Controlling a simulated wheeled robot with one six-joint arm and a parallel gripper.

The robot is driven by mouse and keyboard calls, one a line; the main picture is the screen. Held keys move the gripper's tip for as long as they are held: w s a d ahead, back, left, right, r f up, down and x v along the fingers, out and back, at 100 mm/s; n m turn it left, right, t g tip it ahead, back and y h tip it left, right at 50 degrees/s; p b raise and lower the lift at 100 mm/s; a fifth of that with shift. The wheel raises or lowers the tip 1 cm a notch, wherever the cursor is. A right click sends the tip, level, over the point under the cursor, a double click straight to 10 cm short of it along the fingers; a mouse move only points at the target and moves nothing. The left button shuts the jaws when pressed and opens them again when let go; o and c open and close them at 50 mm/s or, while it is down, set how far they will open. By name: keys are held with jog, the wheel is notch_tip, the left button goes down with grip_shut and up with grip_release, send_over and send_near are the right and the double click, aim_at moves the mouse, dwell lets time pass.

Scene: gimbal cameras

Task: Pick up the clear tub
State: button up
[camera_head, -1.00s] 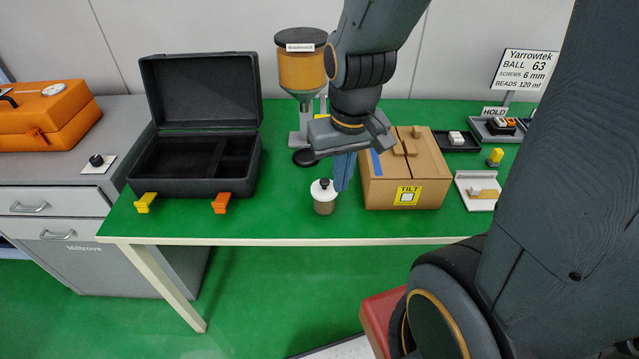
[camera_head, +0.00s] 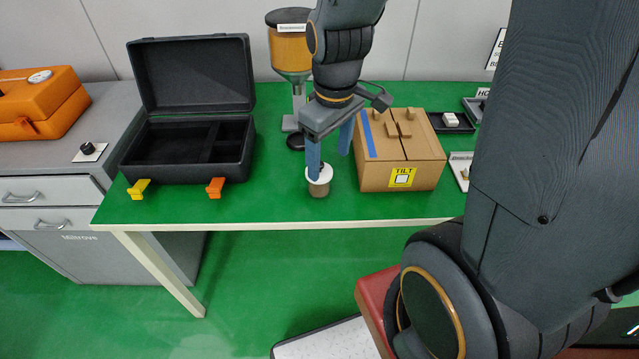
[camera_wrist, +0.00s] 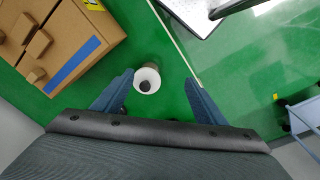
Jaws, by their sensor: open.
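The clear tub (camera_head: 319,190) stands upright on the green table near its front edge. It has a white lid with a dark knob, and its body looks brownish. It also shows in the wrist view (camera_wrist: 153,72). My gripper (camera_head: 329,165) is open above it with blue fingers apart. In the head view the left finger overlaps the lid and hides the knob. In the wrist view my gripper (camera_wrist: 159,77) has the tub between its fingertips, closer to the left one. I cannot tell whether a finger touches it.
A cardboard box (camera_head: 415,178) with a TILT label stands close to the right of the tub. An open black case (camera_head: 190,170) is to the left. A dispenser with an amber hopper (camera_head: 288,50) stands behind. Green table is bare between the case and tub.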

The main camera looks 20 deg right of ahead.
jog(key=w+f+n, duration=0.1)
jog(key=n, duration=0.2)
jog(key=w+f+n, duration=0.1)
jog(key=w+n, duration=0.1)
jog(key=n, duration=0.2)
jog(key=w+f+n, duration=0.1)
jog(key=w+n, duration=0.1)
jog(key=n, duration=0.1)
jog(key=shift+w+d+f+g, duration=0.2)
jog(key=shift+f+g, duration=0.1)
jog(key=shift+g, duration=0.1)
jog(key=n, duration=0.1)
jog(key=w+f+n, duration=0.1)
jog(key=shift+n, duration=0.4)
jog(key=shift+a+f+p, duration=0.2)
jog(key=shift+f+p, duration=0.85)
jog(key=shift+f, duration=2.75)
jog(key=c, duration=1.1)
